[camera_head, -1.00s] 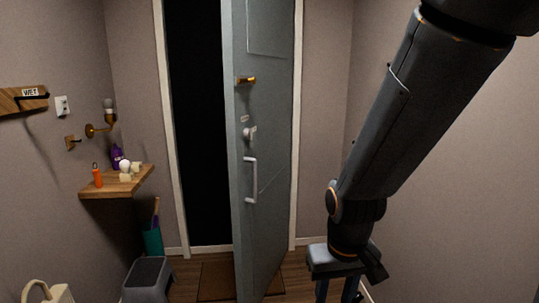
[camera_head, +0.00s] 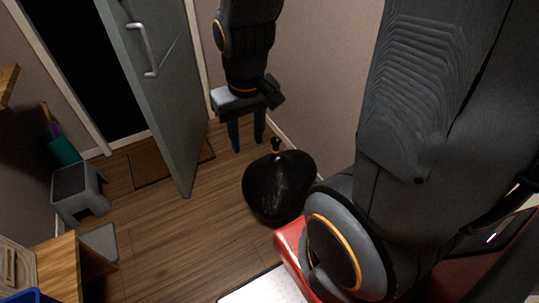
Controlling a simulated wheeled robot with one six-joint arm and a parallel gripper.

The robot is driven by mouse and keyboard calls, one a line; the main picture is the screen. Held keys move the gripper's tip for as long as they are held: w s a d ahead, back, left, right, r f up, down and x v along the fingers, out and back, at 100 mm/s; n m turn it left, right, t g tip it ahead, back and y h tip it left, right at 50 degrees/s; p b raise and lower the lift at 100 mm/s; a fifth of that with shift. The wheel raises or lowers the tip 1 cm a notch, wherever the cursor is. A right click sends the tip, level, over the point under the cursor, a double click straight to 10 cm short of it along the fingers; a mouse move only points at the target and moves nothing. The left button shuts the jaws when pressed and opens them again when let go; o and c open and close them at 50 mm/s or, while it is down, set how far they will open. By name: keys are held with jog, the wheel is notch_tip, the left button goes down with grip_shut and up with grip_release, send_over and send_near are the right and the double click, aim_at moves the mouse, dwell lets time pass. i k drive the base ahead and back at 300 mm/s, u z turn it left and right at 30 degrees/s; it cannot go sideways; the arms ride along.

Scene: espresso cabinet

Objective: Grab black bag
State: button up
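The black bag (camera_head: 278,188) sits on the wooden floor by the right wall, a rounded glossy sack with a narrow tied neck and a yellow band on top. My gripper (camera_head: 248,143) points down, just left of and beyond the bag's neck in the picture. Its two dark blue fingers are spread apart with nothing between them. The gripper does not appear to touch the bag; its exact height is hard to tell.
A grey door (camera_head: 165,90) stands ajar over a brown mat (camera_head: 150,168). A grey step stool (camera_head: 78,190) and a teal bin (camera_head: 63,151) are at left. A wooden surface (camera_head: 58,268) is at lower left, and a red item (camera_head: 292,250) is near the bag. Open floor lies between.

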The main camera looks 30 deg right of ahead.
aim_at(275, 184)
jog(key=k, duration=0.5)
jog(key=u, duration=1.05)
jog(key=i, duration=1.15)
jog(key=z, duration=2.85)
jog(key=i, duration=0.5)
jog(key=u, duration=0.05)
